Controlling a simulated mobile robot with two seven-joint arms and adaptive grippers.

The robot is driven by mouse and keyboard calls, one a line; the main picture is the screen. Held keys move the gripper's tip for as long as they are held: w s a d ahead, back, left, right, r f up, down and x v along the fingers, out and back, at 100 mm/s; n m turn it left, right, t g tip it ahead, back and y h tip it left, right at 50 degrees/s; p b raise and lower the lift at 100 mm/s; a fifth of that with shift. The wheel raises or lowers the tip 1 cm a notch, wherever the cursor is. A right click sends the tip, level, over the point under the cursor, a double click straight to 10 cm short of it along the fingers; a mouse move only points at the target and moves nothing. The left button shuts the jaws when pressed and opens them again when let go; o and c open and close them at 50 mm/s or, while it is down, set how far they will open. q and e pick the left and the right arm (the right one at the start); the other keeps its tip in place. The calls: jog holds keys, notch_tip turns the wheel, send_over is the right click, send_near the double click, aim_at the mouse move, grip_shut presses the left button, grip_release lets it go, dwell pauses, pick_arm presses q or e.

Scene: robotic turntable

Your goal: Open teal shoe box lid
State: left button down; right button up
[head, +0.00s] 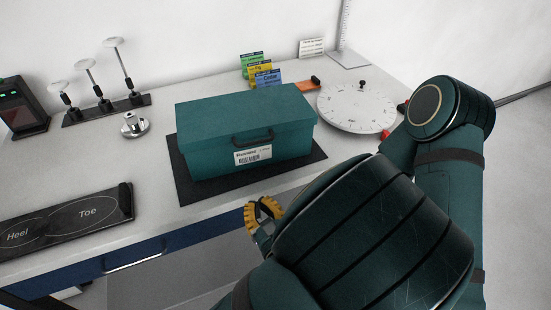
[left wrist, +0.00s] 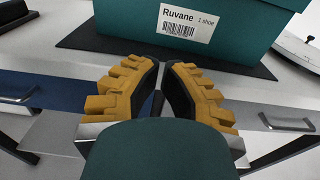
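The teal shoe box (head: 240,140) sits on a dark mat (head: 190,185) on the white counter. The left wrist view shows the box's lower front with the label (left wrist: 186,22). My left gripper (head: 262,212) is in front of the box, near the counter's front edge, apart from the box. In the left wrist view its yellow fingers (left wrist: 162,72) are close together with a narrow gap and nothing between them. My right gripper is not in view.
A round white turntable (head: 357,108) stands right of the box, with cards (head: 262,72) behind it. A metal knob piece (head: 134,125), a stand with several rods (head: 105,105) and a Heel/Toe pad (head: 65,222) are left. Blue drawers with handles (head: 135,262) are below the counter.

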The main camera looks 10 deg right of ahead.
pick_arm(q)
jog(key=shift+m+t+h, duration=0.6)
jog(key=shift+h, duration=0.2)
jog(key=w, duration=0.3)
jog(key=w+r+b, duration=0.1)
jog(key=w, duration=0.5)
jog(key=shift+w+d+r, duration=0.15)
jog(key=shift+w+r, duration=0.15)
jog(key=shift+w, duration=0.1)
jog(key=r, duration=0.3)
jog(key=shift+w+r, duration=0.2)
jog(key=shift+w, duration=0.05)
jog(key=shift+w+r, duration=0.15)
jog(key=shift+r, duration=0.15)
